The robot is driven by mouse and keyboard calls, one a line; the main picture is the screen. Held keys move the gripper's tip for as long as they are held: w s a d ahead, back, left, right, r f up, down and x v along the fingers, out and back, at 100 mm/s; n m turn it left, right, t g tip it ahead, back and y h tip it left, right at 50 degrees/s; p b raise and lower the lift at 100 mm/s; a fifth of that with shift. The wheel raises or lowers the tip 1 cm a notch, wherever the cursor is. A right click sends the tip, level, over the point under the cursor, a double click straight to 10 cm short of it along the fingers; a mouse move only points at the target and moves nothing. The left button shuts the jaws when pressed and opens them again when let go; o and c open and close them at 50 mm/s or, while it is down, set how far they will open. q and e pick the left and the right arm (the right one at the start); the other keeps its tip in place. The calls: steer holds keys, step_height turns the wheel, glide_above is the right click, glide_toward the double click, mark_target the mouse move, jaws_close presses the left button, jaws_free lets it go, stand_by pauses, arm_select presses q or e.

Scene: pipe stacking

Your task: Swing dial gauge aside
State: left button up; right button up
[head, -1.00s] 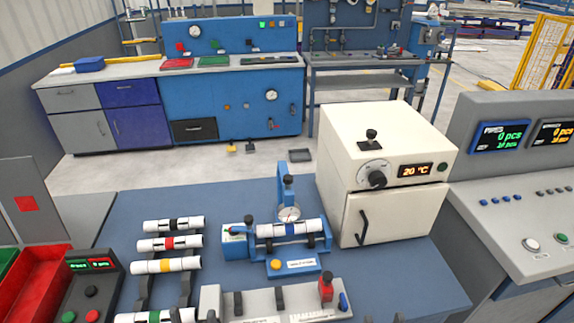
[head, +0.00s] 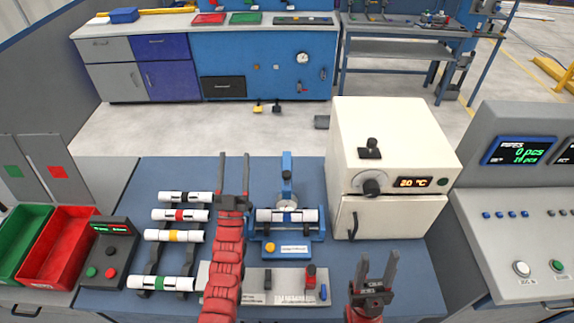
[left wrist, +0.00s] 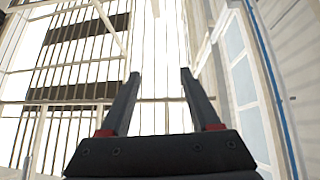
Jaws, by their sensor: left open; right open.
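The dial gauge (head: 286,203) has a round white face and hangs from a blue upright arm (head: 287,165) on a blue fixture (head: 290,233). It sits over a white pipe with a blue band (head: 265,215) lying level in the fixture. My left gripper (head: 233,158) is open and empty, left of the gauge, fingers pointing away from me. In the left wrist view the left gripper (left wrist: 158,75) also shows open, with only bright structure beyond it. My right gripper (head: 378,266) is open and empty, to the right of the fixture and nearer me.
Several banded pipes (head: 172,236) lie on a rack at left. A white oven (head: 395,150) stands right of the fixture. A grey holder (head: 255,280) with a red-topped tool (head: 311,277) lies in front. Red (head: 35,275) and green bins are at far left.

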arm_select(q)
steer(key=w+d+f+g, duration=0.1)
steer(key=w+d+g, duration=0.35)
steer(key=w, duration=0.35)
steer(key=w+d+f+m+g, duration=0.1)
steer(key=w+d+g, duration=0.2)
steer(key=w+g, duration=0.35)
steer(key=w+d+f+g, duration=0.2)
steer(key=w+d+g, duration=0.1)
steer(key=w, duration=0.6)
step_height(320, 180, up, 14)
steer(key=m+g+y, duration=0.1)
steer(key=m+g, duration=0.1)
steer(key=g, duration=1)
glide_above(287, 174)
step_height(287, 174, down, 17)
steer(key=p, duration=0.3)
steer(key=shift+a+r, duration=0.1)
steer(key=shift+r, duration=0.05)
steer(key=shift+f, duration=0.5)
steer(key=shift+c, duration=0.2)
jaws_close()
